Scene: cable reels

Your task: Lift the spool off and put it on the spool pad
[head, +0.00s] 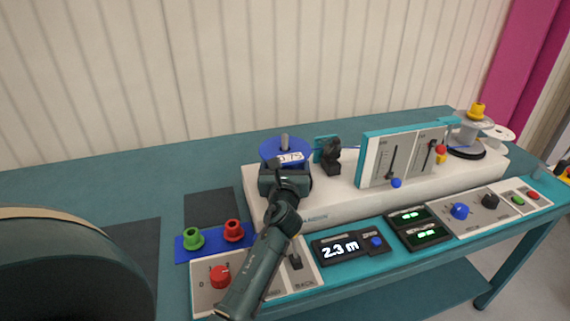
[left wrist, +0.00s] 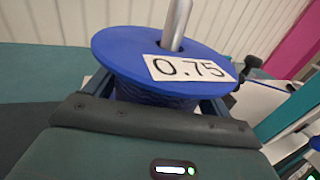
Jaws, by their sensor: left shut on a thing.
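The blue spool (head: 268,151) stands upright at the left end of the white machine, with a metal spindle (head: 285,141) rising through its middle. It also shows in the left wrist view (left wrist: 118,48), with a white "0.75" label on its top flange and dark blue cable below. My left gripper (head: 285,172) is shut on the spool, with its fingers on either side under the top flange. The spool's lower part is hidden. A dark square pad (head: 210,206) lies empty left of the machine. A second dark pad (head: 136,243) is partly hidden. My right gripper is out of view.
A large dark rounded object (head: 70,265) fills the lower left. A blue strip (head: 208,243) with green and red caps sits before the square pad. An upright slider panel (head: 402,156) and black guide (head: 331,156) stand right of the spool. Control boxes line the front edge.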

